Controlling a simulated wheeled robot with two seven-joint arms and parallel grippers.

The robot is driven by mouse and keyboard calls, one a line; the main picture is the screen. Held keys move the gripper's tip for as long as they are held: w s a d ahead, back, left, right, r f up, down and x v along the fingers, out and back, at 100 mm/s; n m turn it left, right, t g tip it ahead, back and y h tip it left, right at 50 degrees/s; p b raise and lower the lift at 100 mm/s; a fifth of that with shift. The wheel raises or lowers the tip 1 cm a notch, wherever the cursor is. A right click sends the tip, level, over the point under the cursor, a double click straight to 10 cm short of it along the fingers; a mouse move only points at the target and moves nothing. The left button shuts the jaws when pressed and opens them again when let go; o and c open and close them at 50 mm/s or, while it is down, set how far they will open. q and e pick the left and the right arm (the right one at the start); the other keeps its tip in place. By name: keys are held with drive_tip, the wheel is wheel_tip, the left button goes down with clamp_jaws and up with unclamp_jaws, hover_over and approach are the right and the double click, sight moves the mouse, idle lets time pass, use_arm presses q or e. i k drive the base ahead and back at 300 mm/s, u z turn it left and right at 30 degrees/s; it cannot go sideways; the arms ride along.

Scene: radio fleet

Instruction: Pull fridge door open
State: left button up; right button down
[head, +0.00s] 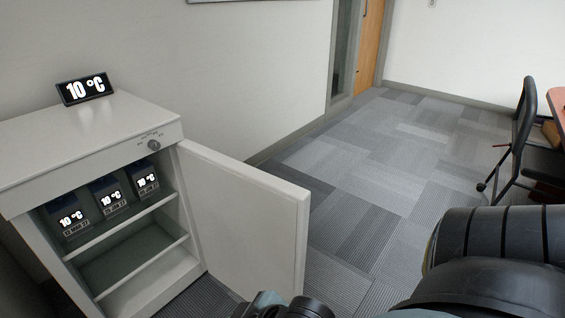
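The white fridge (86,138) is small and stands against the wall at the left of the head view. Its door (250,222) is hinged on the right side and stands wide open, swung out toward me. No handle shows on the door face that I see. A dark part of my arm (283,307) shows at the bottom edge, in front of the door's lower edge; I cannot tell if it touches. I see no fingertips of either gripper.
Inside the fridge, three small "10 °C" displays stand on the upper shelf (125,228); the lower space looks empty. Another display (84,88) stands on top. A chair (524,130) and a table (557,105) are at the right. The carpet (370,170) between is clear.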

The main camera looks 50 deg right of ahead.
sight(252, 224)
drive_tip(key=u, duration=0.9)
drive_tip(key=i, duration=0.7)
drive_tip(key=z, duration=2.2)
